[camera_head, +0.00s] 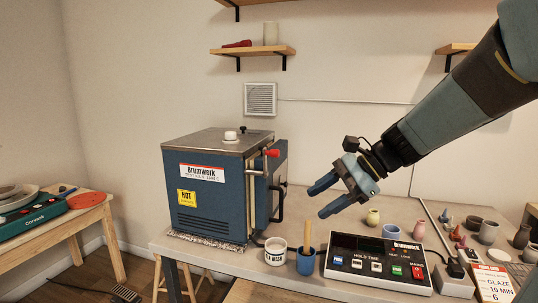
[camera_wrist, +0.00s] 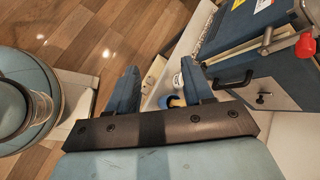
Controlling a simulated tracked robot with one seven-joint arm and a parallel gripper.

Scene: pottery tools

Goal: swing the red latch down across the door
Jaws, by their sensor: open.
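The red latch knob (camera_head: 273,153) sits on a metal lever near the top of the blue kiln's (camera_head: 205,190) front edge. It also shows at the upper right of the wrist view (camera_wrist: 305,46). The kiln door (camera_head: 278,172) is a blue panel with a dark handle (camera_head: 281,204). A pale strip shows between body and door; I cannot tell whether the door is fully shut. My gripper (camera_head: 318,201) is open and empty, in the air to the right of the door and apart from the latch. In the wrist view its fingers (camera_wrist: 160,70) point away from the knob.
Below my gripper on the bench (camera_head: 225,262) stand a white tub (camera_head: 275,254), a blue cup (camera_head: 305,264) with a wooden tool and a control box (camera_head: 376,263). Small pots are at right. Shelves (camera_head: 253,50) hang above. The air between gripper and door looks clear.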

